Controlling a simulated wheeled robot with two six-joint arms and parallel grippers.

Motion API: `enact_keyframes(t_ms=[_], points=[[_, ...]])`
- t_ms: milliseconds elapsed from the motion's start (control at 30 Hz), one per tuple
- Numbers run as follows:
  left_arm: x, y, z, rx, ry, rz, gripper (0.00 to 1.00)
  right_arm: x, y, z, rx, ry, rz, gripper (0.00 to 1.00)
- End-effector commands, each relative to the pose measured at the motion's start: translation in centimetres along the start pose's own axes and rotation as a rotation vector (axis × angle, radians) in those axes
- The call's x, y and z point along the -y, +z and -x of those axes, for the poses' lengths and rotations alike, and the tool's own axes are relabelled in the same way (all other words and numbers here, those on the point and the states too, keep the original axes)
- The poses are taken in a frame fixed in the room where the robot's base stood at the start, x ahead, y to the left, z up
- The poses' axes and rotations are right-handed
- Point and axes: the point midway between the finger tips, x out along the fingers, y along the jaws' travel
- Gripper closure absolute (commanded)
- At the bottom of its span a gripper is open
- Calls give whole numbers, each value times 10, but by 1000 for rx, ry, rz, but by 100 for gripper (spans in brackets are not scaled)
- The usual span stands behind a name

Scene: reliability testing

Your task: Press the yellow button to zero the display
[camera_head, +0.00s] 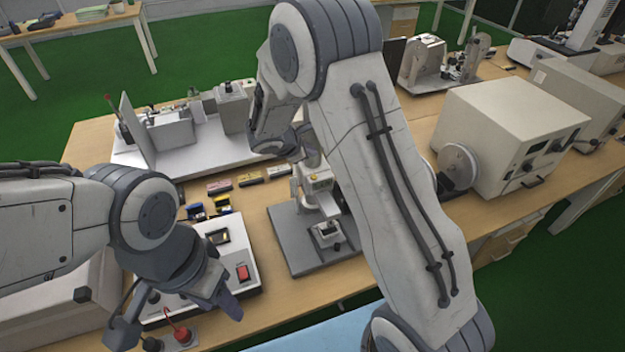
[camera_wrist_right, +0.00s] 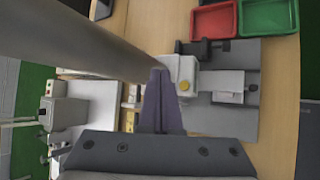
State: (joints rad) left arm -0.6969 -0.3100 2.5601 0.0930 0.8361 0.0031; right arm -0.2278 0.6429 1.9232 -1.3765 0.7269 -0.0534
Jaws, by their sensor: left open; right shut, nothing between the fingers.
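The yellow button (camera_wrist_right: 184,86) is a small round disc on the white head of a bench device in the right wrist view. The same device (camera_head: 319,183) stands on a grey base plate (camera_head: 308,258) in the head view, partly hidden by my right arm. My right gripper (camera_wrist_right: 160,74) is shut and empty. Its fingertips appear just left of the yellow button; I cannot tell whether they touch it. In the head view that gripper is mostly hidden. My left gripper (camera_head: 178,318) is open and empty over the front of a white control box. I cannot make out display digits.
The control box has a red switch (camera_head: 243,273) and a small panel (camera_head: 218,236). A large beige instrument (camera_head: 515,125) stands at right. A red tray (camera_wrist_right: 213,20) and a green tray (camera_wrist_right: 268,16) show in the wrist view. Several small blocks lie behind the control box.

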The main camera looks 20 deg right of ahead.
Motion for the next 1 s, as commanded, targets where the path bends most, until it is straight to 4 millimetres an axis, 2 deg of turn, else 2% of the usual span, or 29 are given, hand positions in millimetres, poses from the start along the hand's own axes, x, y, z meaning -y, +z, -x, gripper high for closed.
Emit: enact_keyframes(t_ms=[33, 233, 400, 1000], points=[[1, 0, -9, 0, 0, 0, 50, 7, -6, -9, 0, -1, 3, 100], [2, 2, -30, 0, 0, -2, 50, 23, -22, -31, 0, -1, 2, 100], [4, 3, -48, 0, 0, -3, 50, 30, -30, -41, 0, 0, 0, 100], [4, 2, -49, 0, 0, -3, 50, 30, -30, -42, 0, 0, 0, 100]])
